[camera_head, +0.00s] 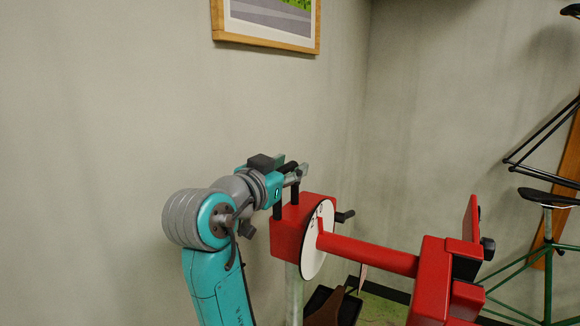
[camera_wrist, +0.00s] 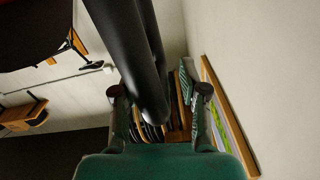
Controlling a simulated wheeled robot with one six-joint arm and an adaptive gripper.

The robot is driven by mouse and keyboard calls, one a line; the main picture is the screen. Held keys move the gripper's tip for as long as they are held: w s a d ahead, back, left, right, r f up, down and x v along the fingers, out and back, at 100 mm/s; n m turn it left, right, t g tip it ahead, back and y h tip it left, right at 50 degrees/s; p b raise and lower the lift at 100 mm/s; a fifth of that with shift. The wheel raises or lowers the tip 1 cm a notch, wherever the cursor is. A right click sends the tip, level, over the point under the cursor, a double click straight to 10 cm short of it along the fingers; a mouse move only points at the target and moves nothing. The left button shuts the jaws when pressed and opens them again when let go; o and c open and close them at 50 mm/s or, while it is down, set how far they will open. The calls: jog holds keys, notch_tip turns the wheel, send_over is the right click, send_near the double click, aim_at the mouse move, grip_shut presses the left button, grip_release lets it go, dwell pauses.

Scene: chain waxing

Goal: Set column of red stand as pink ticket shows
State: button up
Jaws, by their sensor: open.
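The red stand (camera_head: 372,256) has a red head block with a white dial (camera_head: 317,240) on its face and a red arm running right to a clamp. Its grey column (camera_head: 293,302) shows below the block, cut off by the frame. Black posts (camera_head: 278,207) with a bar rise from the block. My gripper (camera_head: 300,172) is at that bar. In the wrist view the open fingers (camera_wrist: 159,95) stand either side of the black bars (camera_wrist: 145,60); contact cannot be told. A thin pinkish piece (camera_head: 363,277) hangs under the red arm, perhaps the ticket; nothing on it is readable.
A black crank (camera_head: 345,215) sticks out beside the dial. A green stand with a black seat (camera_head: 548,198) and a dark frame stand at the right. A picture (camera_head: 268,22) hangs on the wall. Below the red arm are a brown object (camera_head: 325,308) and green surface.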

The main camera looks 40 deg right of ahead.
jog(key=shift+w+d, duration=0.15)
jog(key=shift+d, duration=0.25)
grip_shut()
notch_tip(320, 180, up, 15)
dwell(0.5)
grip_release()
